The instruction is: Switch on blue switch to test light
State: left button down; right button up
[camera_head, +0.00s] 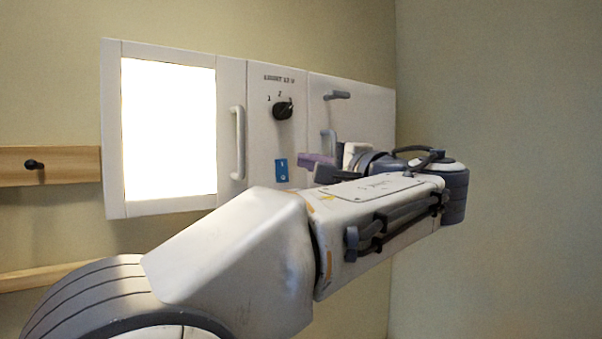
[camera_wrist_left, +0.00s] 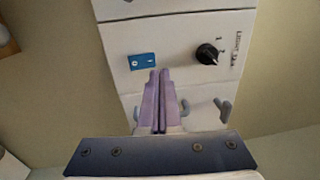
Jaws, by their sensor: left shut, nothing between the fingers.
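The blue switch (camera_head: 281,170) sits low on the middle panel of a white wall cabinet, below a black knob. It also shows in the left wrist view (camera_wrist_left: 141,61), just beyond my fingertips. The light panel (camera_head: 168,129) at the cabinet's left glows bright white. My left gripper (camera_head: 305,160) is in front of the cabinet, to the right of the switch. In the left wrist view its purple fingers (camera_wrist_left: 160,72) are together and hold nothing. Whether the fingertips touch the panel I cannot tell. My right gripper is in neither view.
The black rotary knob (camera_head: 283,109) is above the switch. A grey vertical handle (camera_head: 238,143) is on the left door, and more handles (camera_head: 337,95) are on the right panel. A wooden rail with a dark peg (camera_head: 34,164) is on the wall at left. Bare wall is at right.

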pick_arm(q)
jog(key=b+v, duration=0.1)
jog(key=v, duration=0.6)
jog(key=shift+d+r, duration=0.35)
jog(key=shift+r, duration=0.25)
jog(key=shift+w+a, duration=0.1)
jog(key=shift+w, duration=0.05)
